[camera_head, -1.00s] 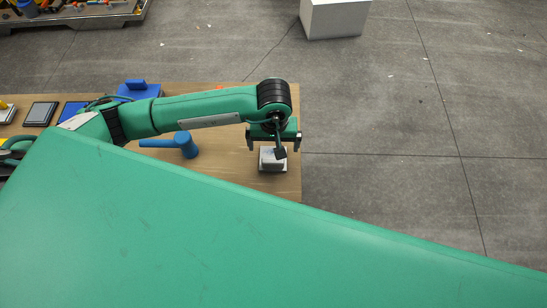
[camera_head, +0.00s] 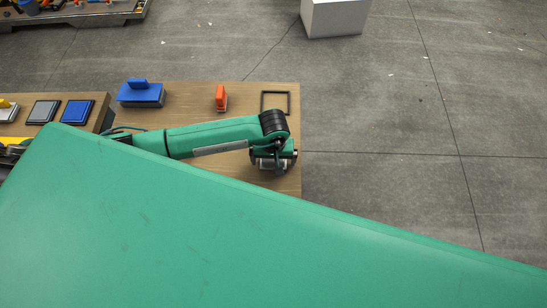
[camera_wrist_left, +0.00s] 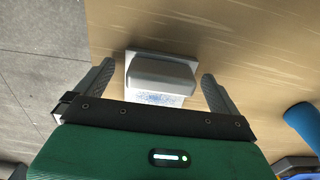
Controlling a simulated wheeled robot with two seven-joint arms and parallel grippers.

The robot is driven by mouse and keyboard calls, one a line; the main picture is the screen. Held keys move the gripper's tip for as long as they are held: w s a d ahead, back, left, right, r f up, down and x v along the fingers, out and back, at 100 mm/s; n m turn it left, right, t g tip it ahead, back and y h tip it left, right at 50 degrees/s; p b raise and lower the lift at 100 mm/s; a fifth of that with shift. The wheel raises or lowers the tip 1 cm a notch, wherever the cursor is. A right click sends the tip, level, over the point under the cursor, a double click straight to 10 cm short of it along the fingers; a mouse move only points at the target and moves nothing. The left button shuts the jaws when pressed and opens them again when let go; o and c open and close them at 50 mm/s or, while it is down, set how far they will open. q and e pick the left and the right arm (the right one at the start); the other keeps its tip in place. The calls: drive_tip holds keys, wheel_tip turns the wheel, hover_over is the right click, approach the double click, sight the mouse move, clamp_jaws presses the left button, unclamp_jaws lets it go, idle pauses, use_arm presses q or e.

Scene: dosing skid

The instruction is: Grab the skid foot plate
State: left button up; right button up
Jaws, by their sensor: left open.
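The skid foot plate shows in the left wrist view as a pale flat plate with a raised grey block (camera_wrist_left: 160,72) on it, resting on the wooden table. In the head view my left gripper (camera_head: 273,160) is right over it near the table's right end and hides most of it. In the left wrist view the two fingers of my left gripper (camera_wrist_left: 158,75) stand apart, one on each side of the block, with a gap showing on both sides. It is open and holds nothing. My right gripper is in neither view.
Behind the gripper on the table (camera_head: 195,98) are a dark square frame (camera_head: 275,92), an orange upright piece (camera_head: 221,97) and a blue-topped block (camera_head: 142,93). In the wrist view a blue cylinder (camera_wrist_left: 304,122) lies at the right. A large green surface covers the head view's lower part.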

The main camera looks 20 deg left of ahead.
use_arm(q)
drive_tip(key=c, duration=1.2)
drive_tip(key=shift+r, duration=0.15)
drive_tip(key=shift+c, duration=0.2)
